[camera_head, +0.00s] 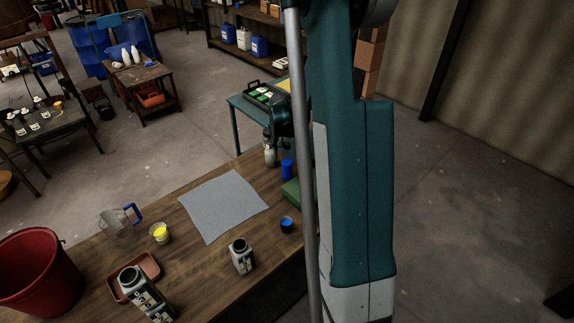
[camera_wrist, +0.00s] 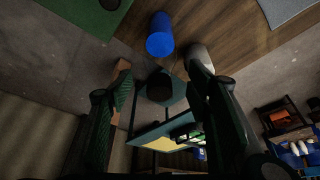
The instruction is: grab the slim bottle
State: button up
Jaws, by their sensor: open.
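A slim pale bottle (camera_head: 269,156) stands on the wooden table near its far edge in the head view. It also shows in the wrist view (camera_wrist: 202,54), partly hidden behind the right-hand finger. My gripper (camera_head: 273,134) is just above the bottle's top in the head view, with my arm covering much of the area to its right. In the wrist view my gripper (camera_wrist: 160,76) has its two fingers spread wide, with no bottle held between them. Whether a finger touches the bottle cannot be told.
A blue cylinder (camera_head: 287,169) stands close beside the bottle. A teal table (camera_head: 236,112) with a dark tray stands beyond.

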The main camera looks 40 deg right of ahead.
jog(key=shift+x, duration=2.4)
jog(key=shift+c, duration=0.5)
jog(key=c, duration=1.3)
jog(key=shift+r, duration=0.1)
jog(key=shift+r, duration=4.9)
